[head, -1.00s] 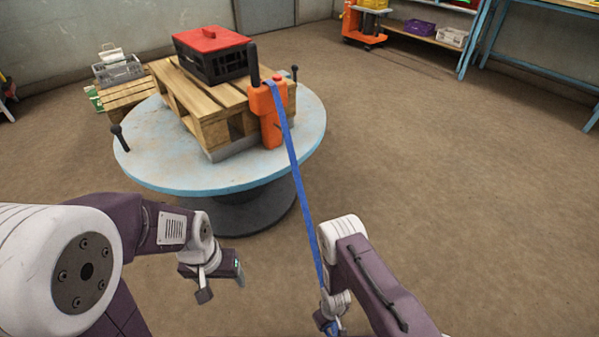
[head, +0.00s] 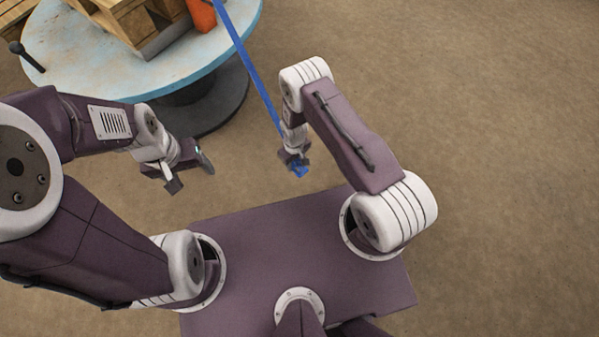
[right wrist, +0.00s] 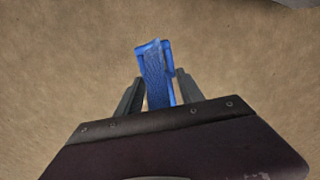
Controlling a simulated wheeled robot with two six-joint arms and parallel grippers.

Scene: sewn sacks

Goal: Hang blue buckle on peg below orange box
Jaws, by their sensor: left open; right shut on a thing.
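The blue buckle (right wrist: 168,60) is in my right gripper (right wrist: 156,85), between its two fingers, with blue webbing beside it. In the head view the buckle (head: 299,170) shows small at the tip of my right gripper (head: 295,158), above the floor. A blue strap (head: 248,70) runs taut from there up past the orange box (head: 202,14), which is cut off by the top edge. No peg below the box can be made out. My left gripper (head: 189,174) is open and empty, left of the right gripper and in front of the table.
A round pale blue table (head: 80,75) stands at the upper left, with a wooden pallet (head: 135,20) on it. A dark knobbed handle (head: 26,56) sticks out at its left rim. The floor (head: 480,120) on the right is bare.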

